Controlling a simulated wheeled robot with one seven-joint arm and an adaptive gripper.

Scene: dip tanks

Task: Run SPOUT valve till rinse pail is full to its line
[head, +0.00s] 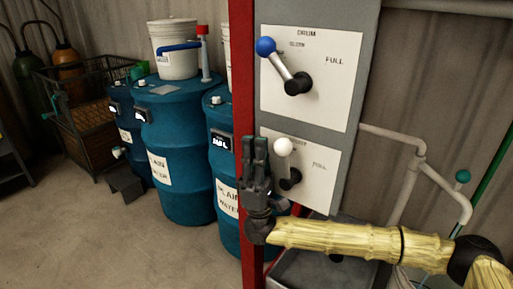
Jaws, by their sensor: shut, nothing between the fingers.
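The lower white valve plate (325,172) carries a lever with a white knob (283,147) on a black hub (290,180). The lever stands nearly upright. The plate's label is partly hidden by the lever and my gripper, so I read only its last letters and a blurred mark at the right. My gripper (256,147) points up just left of the white knob, in front of the red post; its fingers are shut and empty. Whether it touches the lever I cannot tell. No pail is seen under a spout, and no fill line is visible.
The upper DRUM plate (335,95) has a blue-knobbed lever (266,47) tilted left. A red post (241,60) edges the panel. Blue drums (180,120) stand left, one bearing a white pail (174,60). A grey basin (300,272) lies below; pipes (407,180) run right. Floor is free lower left.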

